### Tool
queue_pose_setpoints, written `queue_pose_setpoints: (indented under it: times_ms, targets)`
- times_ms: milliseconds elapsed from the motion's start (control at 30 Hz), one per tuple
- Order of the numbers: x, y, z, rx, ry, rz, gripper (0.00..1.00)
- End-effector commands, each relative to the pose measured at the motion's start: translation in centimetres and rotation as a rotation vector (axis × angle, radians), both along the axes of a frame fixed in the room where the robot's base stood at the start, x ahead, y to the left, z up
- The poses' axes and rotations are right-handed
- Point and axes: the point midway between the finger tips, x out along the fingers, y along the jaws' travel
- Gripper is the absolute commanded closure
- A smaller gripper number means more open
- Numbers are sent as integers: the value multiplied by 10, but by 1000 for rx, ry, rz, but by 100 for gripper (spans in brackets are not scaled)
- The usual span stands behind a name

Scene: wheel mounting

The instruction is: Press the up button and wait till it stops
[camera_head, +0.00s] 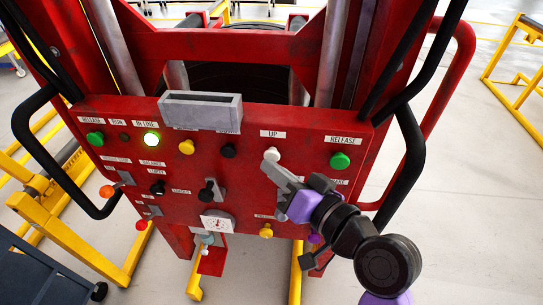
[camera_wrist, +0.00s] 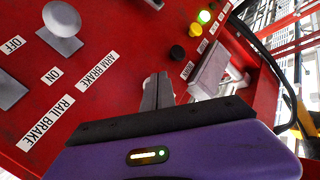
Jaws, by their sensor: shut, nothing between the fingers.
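The white up button (camera_head: 272,155) sits on the red control panel (camera_head: 110,115), just below the label UP (camera_head: 270,133) in the head view. My gripper (camera_head: 267,167) is shut and empty, with its fingertips at the lower edge of that button. I cannot tell whether they touch it.
A grey box (camera_head: 201,110) juts from the panel's top edge. A green release button (camera_head: 340,161) is at the right, and a black button (camera_head: 228,151) at the left of the up button. A lit green button (camera_head: 151,139) is further left. Black handles flank the panel.

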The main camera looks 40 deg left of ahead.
Motion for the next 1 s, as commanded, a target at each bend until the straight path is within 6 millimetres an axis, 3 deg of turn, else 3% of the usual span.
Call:
queue_pose_setpoints:
  times_ms: [1000]
  targets:
    - [8, 5, 0, 1, -1, 0, 100]
